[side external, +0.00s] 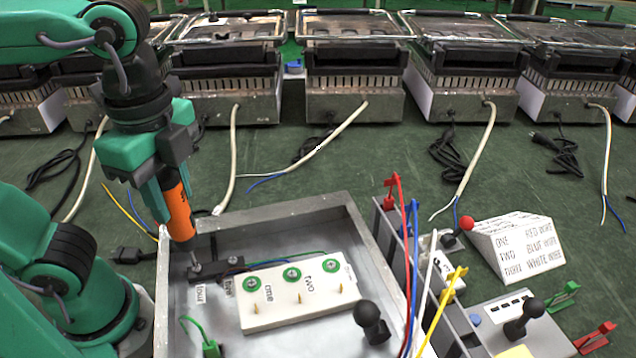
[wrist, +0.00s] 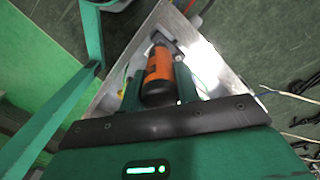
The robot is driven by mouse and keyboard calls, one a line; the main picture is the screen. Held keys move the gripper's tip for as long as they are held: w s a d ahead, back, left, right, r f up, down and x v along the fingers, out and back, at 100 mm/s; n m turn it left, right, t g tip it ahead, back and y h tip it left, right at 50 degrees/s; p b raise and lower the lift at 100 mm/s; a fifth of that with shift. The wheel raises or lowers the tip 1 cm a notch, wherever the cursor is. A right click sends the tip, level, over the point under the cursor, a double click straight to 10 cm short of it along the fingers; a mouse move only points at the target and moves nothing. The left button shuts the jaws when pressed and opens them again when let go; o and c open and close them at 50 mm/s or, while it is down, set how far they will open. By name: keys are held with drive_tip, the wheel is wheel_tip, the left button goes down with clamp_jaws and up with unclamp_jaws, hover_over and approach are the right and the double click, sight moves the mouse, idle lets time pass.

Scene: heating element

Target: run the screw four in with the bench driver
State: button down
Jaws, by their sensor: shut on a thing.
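My gripper (side external: 174,200) is shut on the orange bench driver (side external: 179,212), which points down and leans slightly. In the wrist view the driver (wrist: 158,76) sits between my two fingers. Its metal shaft reaches down to the screw four (side external: 195,268) at the left end of a black terminal block (side external: 216,270). The tip appears to be at the screw head; I cannot tell how firmly it is seated or how deep the screw is. Labels reading "four" and "five" lie in front of the block. The block is inside the metal tray (side external: 357,232).
A white block (side external: 296,292) with green-ringed screws and brass pins lies to the right in the tray, near a black knob (side external: 372,322) and a green clip (side external: 210,347). Coloured leads stand along the tray's right wall. A label wedge (side external: 518,247) stands further right. Grills line the back.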

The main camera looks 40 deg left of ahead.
sight(162, 173)
drive_tip(key=shift+f, duration=0.55)
idle(1.3)
drive_tip(key=shift+r, duration=2.55)
drive_tip(key=shift+r, duration=0.15)
